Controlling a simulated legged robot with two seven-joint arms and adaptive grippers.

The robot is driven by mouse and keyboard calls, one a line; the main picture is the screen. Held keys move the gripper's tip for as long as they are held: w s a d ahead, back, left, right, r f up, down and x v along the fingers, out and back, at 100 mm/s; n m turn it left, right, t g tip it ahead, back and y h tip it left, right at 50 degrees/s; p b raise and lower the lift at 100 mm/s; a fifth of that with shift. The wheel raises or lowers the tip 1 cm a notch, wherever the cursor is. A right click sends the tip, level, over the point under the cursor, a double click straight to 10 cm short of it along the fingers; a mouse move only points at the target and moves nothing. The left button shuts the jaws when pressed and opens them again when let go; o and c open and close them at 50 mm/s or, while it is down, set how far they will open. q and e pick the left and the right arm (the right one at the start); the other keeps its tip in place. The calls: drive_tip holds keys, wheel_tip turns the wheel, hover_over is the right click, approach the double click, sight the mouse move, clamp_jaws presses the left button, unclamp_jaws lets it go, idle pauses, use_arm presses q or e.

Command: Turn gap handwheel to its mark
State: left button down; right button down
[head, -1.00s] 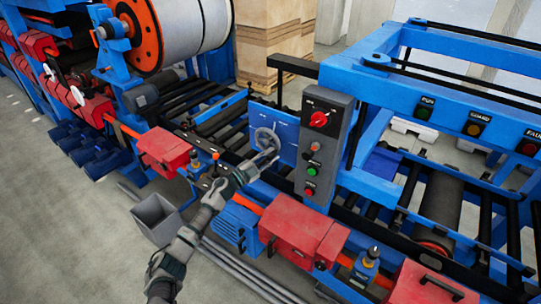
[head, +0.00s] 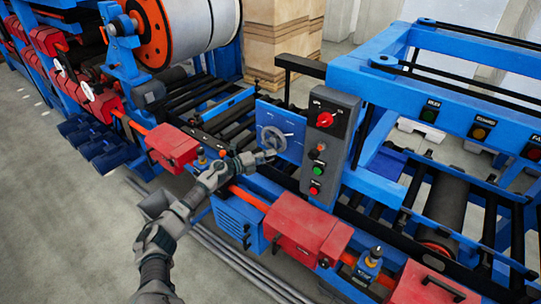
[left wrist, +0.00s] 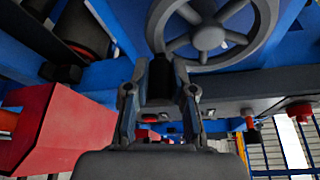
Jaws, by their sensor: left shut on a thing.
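The gap handwheel (head: 272,138) is a grey spoked wheel on a blue plate left of the control box. In the left wrist view its rim and spokes (left wrist: 209,38) fill the top. My left gripper (head: 268,156) is at the wheel's lower edge. In the left wrist view its two fingers (left wrist: 160,91) are shut on the wheel's dark handle (left wrist: 160,76), which sticks out from the rim. A small pale line (head: 288,134) shows on the plate right of the wheel; I cannot tell if it is the mark. My right gripper is out of view.
A grey control box (head: 328,140) with a red knob and several buttons stands just right of the wheel. Red covers (head: 305,228) and (head: 172,148) sit along the machine's front.

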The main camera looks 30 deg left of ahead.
use_arm(q)
drive_tip(key=shift+s+a+f+m+g+y+p, duration=0.1)
drive_tip(key=shift+a+f+m+g+y+p, duration=0.25)
drive_tip(key=shift+m, duration=0.4)
drive_tip(key=shift+a+f+m+g+y+p, duration=0.15)
drive_tip(key=shift+a+m+y+p, duration=0.2)
drive_tip(key=shift+m+p, duration=0.3)
idle(0.5)
drive_tip(key=c, duration=1)
unclamp_jaws()
drive_tip(key=shift+a, duration=0.1)
drive_tip(key=v, duration=1.1)
drive_tip(key=shift+s+a, duration=0.25)
drive_tip(key=shift+a, duration=0.3)
drive_tip(key=shift+d, duration=0.1)
